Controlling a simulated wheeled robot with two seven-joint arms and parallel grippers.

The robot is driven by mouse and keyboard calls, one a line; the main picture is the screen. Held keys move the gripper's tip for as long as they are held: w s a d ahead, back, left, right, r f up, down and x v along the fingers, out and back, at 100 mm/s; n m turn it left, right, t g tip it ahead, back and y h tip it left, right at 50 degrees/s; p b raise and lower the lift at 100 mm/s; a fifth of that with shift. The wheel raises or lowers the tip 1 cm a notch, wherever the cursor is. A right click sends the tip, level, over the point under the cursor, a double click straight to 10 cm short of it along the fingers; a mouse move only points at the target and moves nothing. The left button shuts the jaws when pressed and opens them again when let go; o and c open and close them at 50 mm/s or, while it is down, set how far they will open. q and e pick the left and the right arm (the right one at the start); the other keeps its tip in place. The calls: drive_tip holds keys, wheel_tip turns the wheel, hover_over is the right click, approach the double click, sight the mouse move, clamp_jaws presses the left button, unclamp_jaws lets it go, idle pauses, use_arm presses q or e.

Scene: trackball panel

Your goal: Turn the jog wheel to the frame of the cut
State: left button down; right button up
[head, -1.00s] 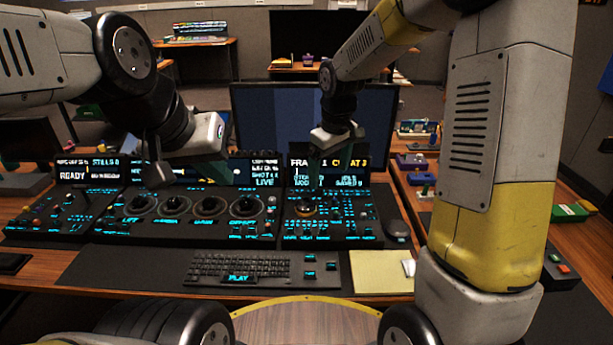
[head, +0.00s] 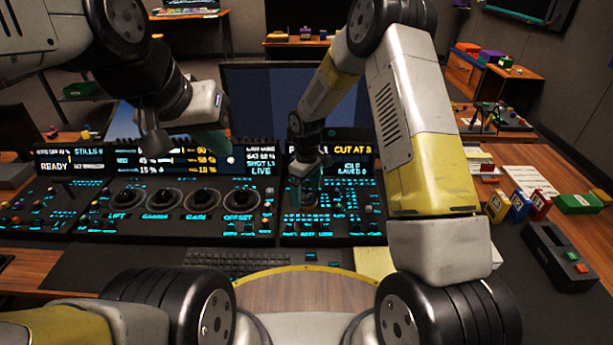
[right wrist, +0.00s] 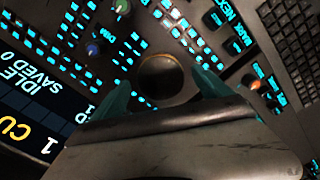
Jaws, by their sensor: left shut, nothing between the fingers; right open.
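The jog wheel (right wrist: 163,78) is a dark round knob with a paler rim on the right-hand control panel (head: 345,228). In the right wrist view it lies between the two green fingers of my open right gripper (right wrist: 160,90). I cannot tell if the fingers touch it. In the head view my right gripper (head: 306,190) is down over the panel and mostly hides the wheel. The panel's screen (head: 350,158) reads "CUT AT 3", with its end unclear, plus "IDLE" and "SAVED 0". My left gripper (head: 226,128) is shut and empty, above the middle panel's screen.
The middle panel (head: 170,218) has several large dark knobs. A keyboard (head: 215,260) lies in front. A large monitor (head: 250,95) stands behind.

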drive_tip(key=shift+f, duration=0.4)
drive_tip(key=c, duration=1.4)
drive_tip(key=shift+o, duration=0.2)
drive_tip(key=m, duration=0.5)
drive_tip(key=shift+s+m, duration=0.1)
drive_tip(key=shift+m, duration=0.3)
drive_tip(key=m, duration=0.6)
drive_tip(key=shift+a, duration=0.1)
